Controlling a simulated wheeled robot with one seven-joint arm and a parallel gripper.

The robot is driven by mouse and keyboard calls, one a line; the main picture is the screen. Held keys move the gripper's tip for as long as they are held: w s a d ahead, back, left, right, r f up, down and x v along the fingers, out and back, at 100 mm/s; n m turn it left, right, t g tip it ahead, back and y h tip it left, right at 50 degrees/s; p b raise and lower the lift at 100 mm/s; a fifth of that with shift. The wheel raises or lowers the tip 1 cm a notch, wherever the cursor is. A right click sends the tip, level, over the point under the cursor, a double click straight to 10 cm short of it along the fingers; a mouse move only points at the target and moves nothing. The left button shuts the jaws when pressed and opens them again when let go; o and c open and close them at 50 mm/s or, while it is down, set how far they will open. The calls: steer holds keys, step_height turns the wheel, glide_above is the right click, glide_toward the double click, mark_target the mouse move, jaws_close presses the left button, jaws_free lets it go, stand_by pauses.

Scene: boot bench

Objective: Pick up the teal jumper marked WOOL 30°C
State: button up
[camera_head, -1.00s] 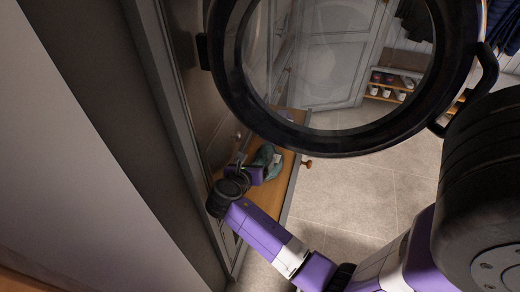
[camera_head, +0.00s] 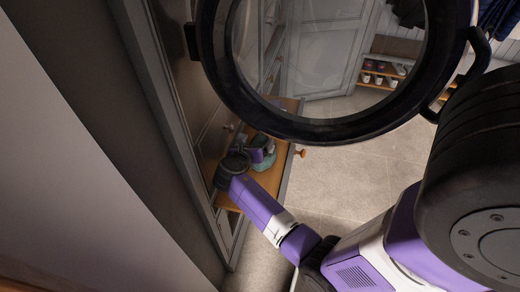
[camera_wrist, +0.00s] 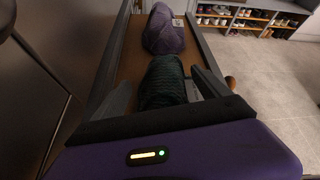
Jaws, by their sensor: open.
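A dark teal knitted garment (camera_wrist: 163,84) lies on the wooden surface (camera_wrist: 132,62), between the two fingers of my gripper in the wrist view. My gripper (camera_wrist: 165,88) is open, with one finger on each side of it; I cannot tell whether they touch it. A pale patch beside the right finger may be a label; no writing is readable. In the head view the teal garment (camera_head: 265,162) is partly hidden by my gripper (camera_head: 262,153).
A folded purple-grey garment (camera_wrist: 163,31) with a pale tag lies just beyond. Raised edges flank the wooden surface, with a round knob (camera_head: 301,153) at its right. A black ring with clear glass (camera_head: 335,140) fills the upper head view. Shoe shelves (camera_wrist: 245,18) stand beyond open floor.

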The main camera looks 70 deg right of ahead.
jaws_close()
steer(key=shift+r, duration=0.1)
stand_by(0.3)
